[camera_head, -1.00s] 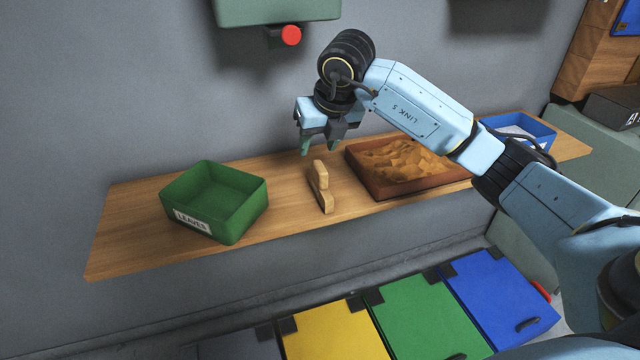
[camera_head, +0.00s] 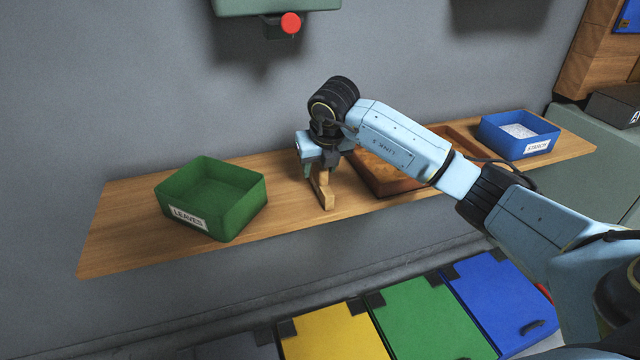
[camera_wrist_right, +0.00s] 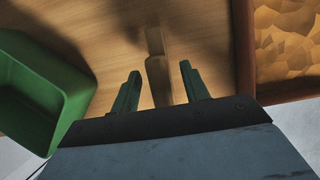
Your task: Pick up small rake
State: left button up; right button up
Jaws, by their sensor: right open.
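The small rake (camera_head: 325,194) is a light wooden piece on the shelf between the green bin and the sand tray. My right gripper (camera_head: 319,174) is lowered over it, and its jaws hide part of the rake's far end. In the right wrist view the rake (camera_wrist_right: 157,72) lies between the two green fingers of the open right gripper (camera_wrist_right: 158,85), with gaps on both sides. The near end of the rake in that view is cut off by the gripper body. My left gripper is not in view.
A green bin labelled LEAVES (camera_head: 258,196) stands to the left on the wooden shelf (camera_head: 120,228). A brown tray of sand (camera_head: 400,188) is close on the right, partly behind my arm. A blue STARCH bin (camera_head: 490,137) stands at the right end. Coloured lids (camera_head: 325,332) lie below.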

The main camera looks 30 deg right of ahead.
jog(key=shift+x, duration=0.9)
grip_shut()
